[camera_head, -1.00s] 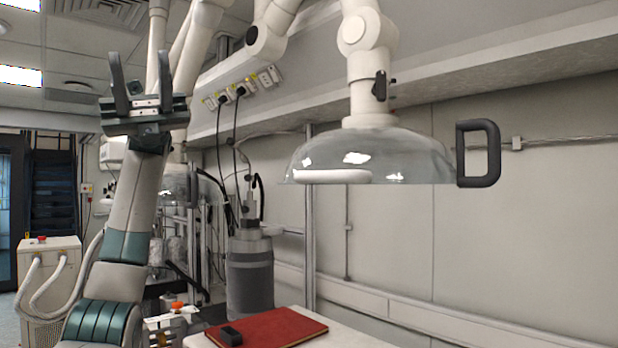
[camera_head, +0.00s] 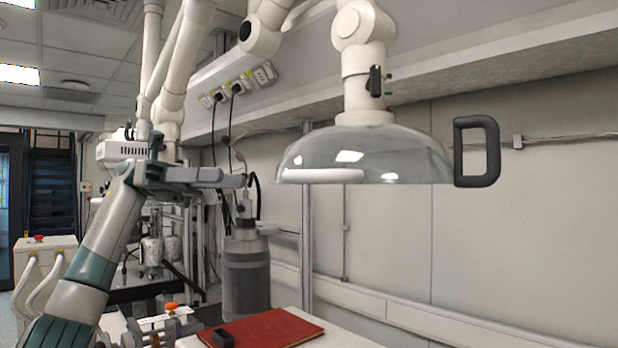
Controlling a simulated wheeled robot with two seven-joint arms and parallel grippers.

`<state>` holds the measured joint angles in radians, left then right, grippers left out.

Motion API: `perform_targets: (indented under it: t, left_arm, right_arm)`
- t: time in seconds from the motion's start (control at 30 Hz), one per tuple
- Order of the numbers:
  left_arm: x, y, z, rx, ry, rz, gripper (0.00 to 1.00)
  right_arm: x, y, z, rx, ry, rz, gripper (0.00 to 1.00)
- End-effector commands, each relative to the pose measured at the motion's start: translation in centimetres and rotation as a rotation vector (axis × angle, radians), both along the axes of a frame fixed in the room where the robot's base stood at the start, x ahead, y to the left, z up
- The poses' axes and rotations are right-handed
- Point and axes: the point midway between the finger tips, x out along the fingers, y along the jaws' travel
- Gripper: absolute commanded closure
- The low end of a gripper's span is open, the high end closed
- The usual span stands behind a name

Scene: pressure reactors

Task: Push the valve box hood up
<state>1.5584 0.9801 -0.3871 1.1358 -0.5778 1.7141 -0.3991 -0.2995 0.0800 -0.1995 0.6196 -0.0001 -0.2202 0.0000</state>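The hood is a clear dome (camera_head: 400,150) at the end of a white jointed arm, in the upper right of the head view. A black loop handle (camera_head: 491,152) stands at its right side. My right gripper is not in view.
A red book (camera_head: 275,328) with a small black object (camera_head: 222,338) lies on a white surface below. A grey cylinder (camera_head: 246,275) stands behind my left gripper. White jointed arms (camera_head: 180,70) hang at upper left. The space below the hood looks clear.

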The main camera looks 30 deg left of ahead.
Motion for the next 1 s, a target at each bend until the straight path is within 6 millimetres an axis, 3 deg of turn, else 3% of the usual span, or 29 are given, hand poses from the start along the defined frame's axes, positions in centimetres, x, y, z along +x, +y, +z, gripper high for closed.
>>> perform_targets:
  t: [0.27,1.0]
  left_arm:
    - [0.1,-2.4,0.0,0.003,0.000,-0.002,0.66]
    - [0.4,-15.0,0.2,0.001,-0.001,-0.003,0.66]
  right_arm:
    - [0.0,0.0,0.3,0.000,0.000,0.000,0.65]
    - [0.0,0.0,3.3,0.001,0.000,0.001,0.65]
